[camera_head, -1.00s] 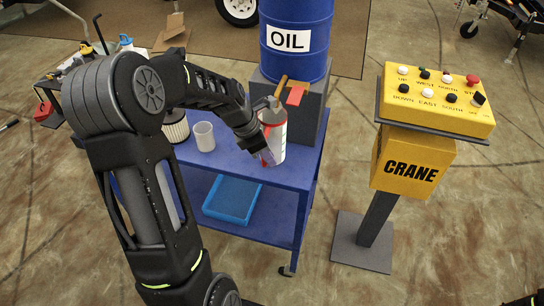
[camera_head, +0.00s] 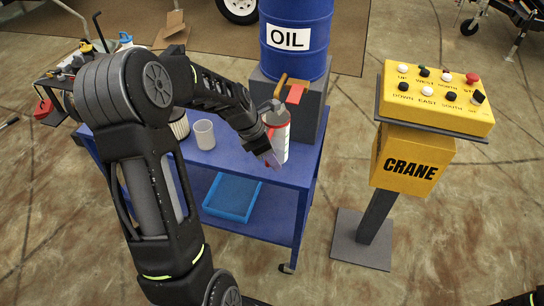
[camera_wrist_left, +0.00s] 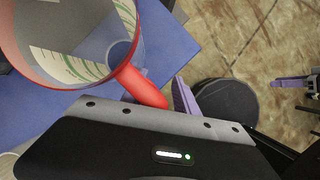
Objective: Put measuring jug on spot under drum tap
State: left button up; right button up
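The measuring jug (camera_head: 279,140), clear with a red rim, stands upright at the cart's right side, just below the drum tap (camera_head: 281,88) in the head view. The left wrist view looks down into the jug (camera_wrist_left: 90,52) with its markings and red handle (camera_wrist_left: 146,88). My left gripper (camera_head: 270,160) is at the jug's near side. One purple finger (camera_wrist_left: 184,97) lies close along the handle; the other is hidden. It appears shut on the handle. My right gripper (camera_wrist_left: 295,82) shows small at the wrist view's right edge, its opening unclear. The spot is hidden.
The blue oil drum (camera_head: 296,15) stands on a grey block (camera_head: 308,110) on the blue cart (camera_head: 235,165). A grey cup (camera_head: 204,135) and a filter (camera_head: 180,126) stand left of the jug. A blue tray (camera_head: 231,197) lies below. A yellow crane panel (camera_head: 412,160) stands right.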

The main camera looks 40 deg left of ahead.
pick_arm(q)
jog(key=shift+r, duration=0.15)
jog(key=v, duration=1.2)
